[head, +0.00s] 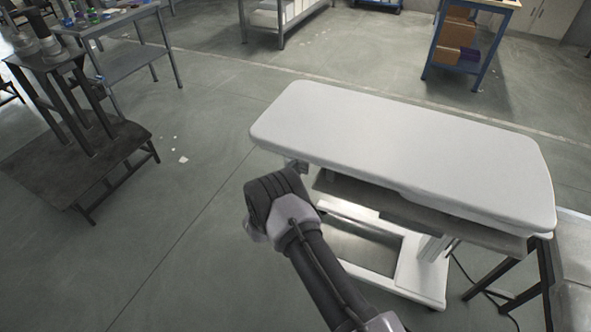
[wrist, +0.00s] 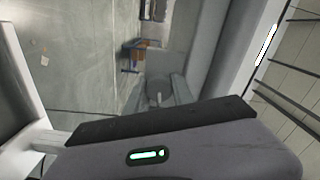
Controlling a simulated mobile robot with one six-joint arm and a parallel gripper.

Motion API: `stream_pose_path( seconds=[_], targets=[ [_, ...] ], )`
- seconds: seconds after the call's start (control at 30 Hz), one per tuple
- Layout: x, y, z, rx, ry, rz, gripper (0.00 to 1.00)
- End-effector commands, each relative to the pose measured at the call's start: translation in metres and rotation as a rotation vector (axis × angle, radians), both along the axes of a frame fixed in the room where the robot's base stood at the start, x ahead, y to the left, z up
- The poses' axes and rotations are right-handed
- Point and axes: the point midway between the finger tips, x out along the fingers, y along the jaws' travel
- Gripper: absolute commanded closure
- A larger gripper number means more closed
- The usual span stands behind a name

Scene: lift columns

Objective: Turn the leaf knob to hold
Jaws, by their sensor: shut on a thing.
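The white over-bed table (head: 400,150) has a long top with rounded corners, standing on a white lift column and base. My gripper (head: 294,166) reaches up to the near left end of the top, just under its edge, and is shut on the leaf knob. The knob itself is mostly hidden by the gripper and the top, so its setting cannot be read. In the wrist view my gripper's body, with a green light, fills the bottom, and its fingertips are not clear.
A grey shelf (head: 360,190) lies under the top. A dark low platform with posts (head: 80,160) stands at the left. A blue-framed rack (head: 465,45) with boxes stands at the back. A pale surface (head: 572,265) is close at the right.

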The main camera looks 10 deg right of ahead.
Motion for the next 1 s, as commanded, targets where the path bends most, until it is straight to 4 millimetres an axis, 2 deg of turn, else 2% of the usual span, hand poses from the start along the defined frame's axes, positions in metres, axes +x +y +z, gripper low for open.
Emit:
stream_pose_path(
  seconds=[0.47, 0.5, 0.57, 0.6, 1.0],
  targets=[
    [-0.0005, 0.0002, -0.0010, 0.010, -0.005, 0.000, 1.00],
    [-0.0005, 0.0002, -0.0010, 0.010, -0.005, 0.000, 0.64],
    [-0.0004, 0.0002, -0.0007, 0.010, -0.005, 0.001, 0.52],
    [-0.0002, 0.0002, -0.0004, 0.010, -0.005, 0.001, 0.50],
    [0.0012, 0.0008, 0.0024, 0.007, -0.011, 0.002, 0.50]
  ],
)
